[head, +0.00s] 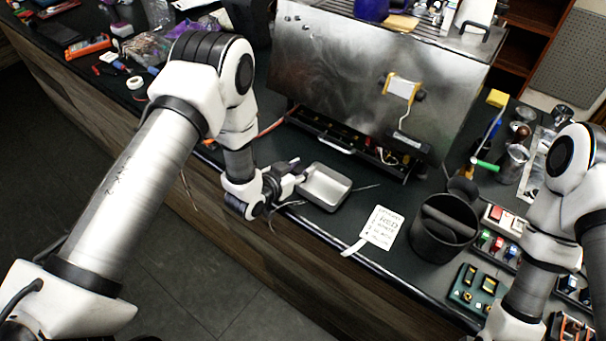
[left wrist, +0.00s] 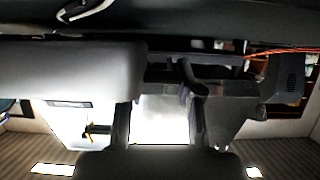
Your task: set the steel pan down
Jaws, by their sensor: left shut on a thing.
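The steel pan (head: 326,188) is a shallow, open, empty rectangular tray at the front of the dark bench, before the brewer. My left gripper (head: 298,174) is shut on the pan's left side. The pan looks about level and close to the bench top; I cannot tell whether its underside touches. In the left wrist view, the fingers of my left gripper (left wrist: 160,122) stand either side of a bright area, and the pan is hard to make out. My right arm is at the right of the head view, its gripper out of the picture.
The brewer's large steel panel (head: 340,70) stands behind the pan, with an open lower bay (head: 350,140). A handwritten card (head: 381,228) and a black bin (head: 444,228) are to the right. Thin wires lie near the pan. The bench's front edge is close.

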